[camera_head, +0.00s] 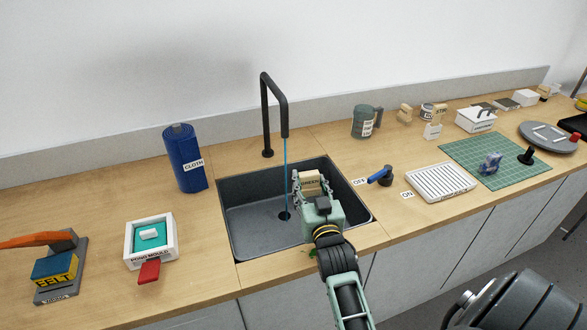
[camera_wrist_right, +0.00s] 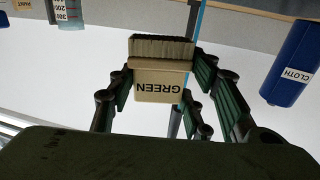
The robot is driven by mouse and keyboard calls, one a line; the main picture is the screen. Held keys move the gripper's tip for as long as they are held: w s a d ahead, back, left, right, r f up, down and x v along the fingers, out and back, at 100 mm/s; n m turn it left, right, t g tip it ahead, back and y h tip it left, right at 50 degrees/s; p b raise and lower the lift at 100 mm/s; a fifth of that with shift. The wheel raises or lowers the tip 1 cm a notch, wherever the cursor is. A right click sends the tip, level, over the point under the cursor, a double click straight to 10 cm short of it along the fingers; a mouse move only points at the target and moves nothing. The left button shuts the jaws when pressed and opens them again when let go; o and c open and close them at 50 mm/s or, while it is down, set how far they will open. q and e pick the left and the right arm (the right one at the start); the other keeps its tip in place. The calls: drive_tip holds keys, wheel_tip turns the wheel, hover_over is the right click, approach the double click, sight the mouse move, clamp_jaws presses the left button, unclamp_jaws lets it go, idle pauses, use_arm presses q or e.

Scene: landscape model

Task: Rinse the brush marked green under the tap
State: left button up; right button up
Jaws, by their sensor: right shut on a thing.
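The brush (camera_head: 311,181) has a pale wooden block labelled GREEN. In the right wrist view its grey-brown bristles (camera_wrist_right: 162,48) show along one side of the block (camera_wrist_right: 158,85). My right gripper (camera_head: 312,188) is shut on the block and holds it over the sink (camera_head: 240,235). The black tap (camera_head: 284,115) arches over the basin, and a thin blue stream (camera_head: 286,170) falls from it towards the drain (camera_head: 285,215). In the head view the stream passes just left of the brush; whether they touch is unclear. My left gripper is not in view.
A blue-handled lever (camera_head: 380,176) stands right of the sink between OFF and ON labels. A blue cloth roll (camera_head: 184,160) and a mould tray (camera_head: 135,262) stand left. A white ribbed tray (camera_head: 440,183) and green mat (camera_head: 470,150) lie right. The basin's left part is empty.

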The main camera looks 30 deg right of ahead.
idle(0.5)
drive_tip(key=s+r+p, duration=0.1)
drive_tip(key=p, duration=0.1)
drive_tip(key=s+r+p, duration=0.2)
drive_tip(key=shift+s+r+p, duration=0.2)
drive_tip(key=shift+s+p, duration=0.1)
drive_tip(key=shift+p, duration=0.05)
drive_tip(key=shift+s+r+p, duration=0.35)
drive_tip(key=shift+s+p, duration=0.25)
drive_tip(key=shift+s, duration=0.15)
